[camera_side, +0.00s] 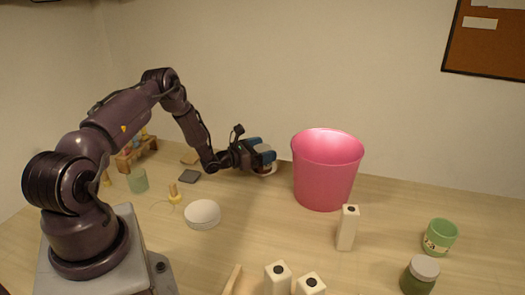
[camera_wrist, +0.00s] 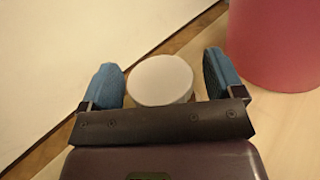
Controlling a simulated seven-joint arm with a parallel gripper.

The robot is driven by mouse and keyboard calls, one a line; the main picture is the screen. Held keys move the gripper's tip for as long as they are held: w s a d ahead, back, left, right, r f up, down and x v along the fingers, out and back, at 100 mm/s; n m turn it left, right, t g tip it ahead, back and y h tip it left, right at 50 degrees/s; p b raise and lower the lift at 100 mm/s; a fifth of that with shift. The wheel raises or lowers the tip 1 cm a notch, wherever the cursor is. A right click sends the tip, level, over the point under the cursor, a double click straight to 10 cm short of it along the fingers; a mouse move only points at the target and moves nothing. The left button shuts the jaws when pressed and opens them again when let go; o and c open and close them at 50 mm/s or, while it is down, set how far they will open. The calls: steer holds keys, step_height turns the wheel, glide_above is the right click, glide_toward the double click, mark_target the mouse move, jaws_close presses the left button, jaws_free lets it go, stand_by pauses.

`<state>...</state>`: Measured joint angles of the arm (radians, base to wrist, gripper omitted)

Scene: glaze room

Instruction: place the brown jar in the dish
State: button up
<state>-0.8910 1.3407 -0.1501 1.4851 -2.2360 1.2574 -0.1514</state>
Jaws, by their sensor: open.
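My gripper (camera_side: 264,151) has blue finger pads and reaches right, near the back wall. In the wrist view my gripper (camera_wrist: 165,80) is open, with a pad on each side of a round pale top. This top seems to be the lid of the brown jar (camera_wrist: 160,80); the jar's body is hidden below it. Small gaps seem to show between the lid and the pads.
A pink bucket (camera_side: 325,175) stands close to the right of my gripper. A white bottle (camera_side: 347,228), a green cup (camera_side: 440,237) and a grey-lidded green jar (camera_side: 419,276) are farther right.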

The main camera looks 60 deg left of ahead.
steer(key=shift+r, duration=0.5)
steer(key=s, duration=1.1)
steer(key=shift+s+f, duration=0.1)
steer(key=shift+s, duration=0.25)
steer(key=w+d+r+m+g+h, duration=0.1)
steer(key=d+r+m+g+h, duration=0.5)
steer(key=d+r+m, duration=0.4)
steer(key=d+r+m+g+h, duration=0.5)
steer(key=d+r+m, duration=0.35)
steer(key=d, duration=0.35)
steer(key=s+d+r+m+y, duration=0.3)
steer(key=s+r+m+y, duration=0.2)
steer(key=s+m, duration=0.3)
steer(key=s+d+r+m+g+y, duration=0.1)
steer(key=s+d+r+m+y, duration=0.3)
steer(key=s+m, duration=0.4)
steer(key=shift+s+d+r+m+y, duration=0.15)
steer(key=shift+s+r+m+y, duration=0.3)
steer(key=shift+m+y, duration=0.45)
